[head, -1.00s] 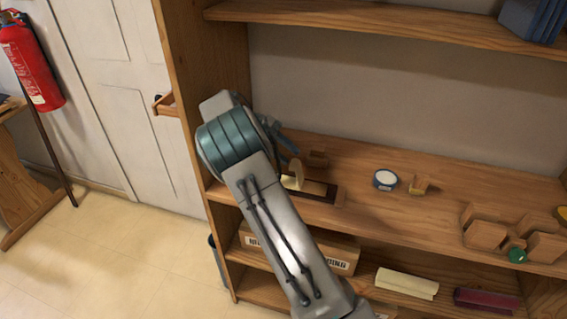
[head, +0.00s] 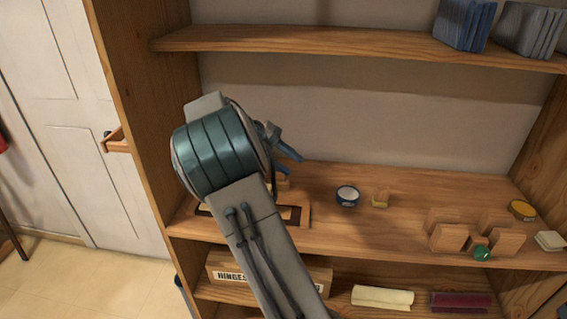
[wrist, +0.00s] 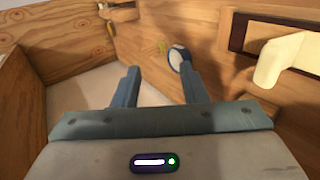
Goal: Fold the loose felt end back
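A wooden tray (head: 304,213) with a dark strip lies on the middle shelf, partly hidden behind my arm in the head view. In the wrist view the tray (wrist: 233,42) is at the upper right. The cream felt (wrist: 281,57) there curves up off the dark strip (wrist: 238,30); whether its end touches anything is unclear. My gripper (wrist: 158,70) is open, its two blue fingers apart with nothing between them, off to the side of the felt. In the head view my gripper (head: 284,145) is above the shelf, behind my arm's wrist.
Wooden blocks (head: 449,237) and a green round thing (head: 481,253) are farther right. The upper shelf (head: 330,48) and the left side panel (head: 133,110) bound the space.

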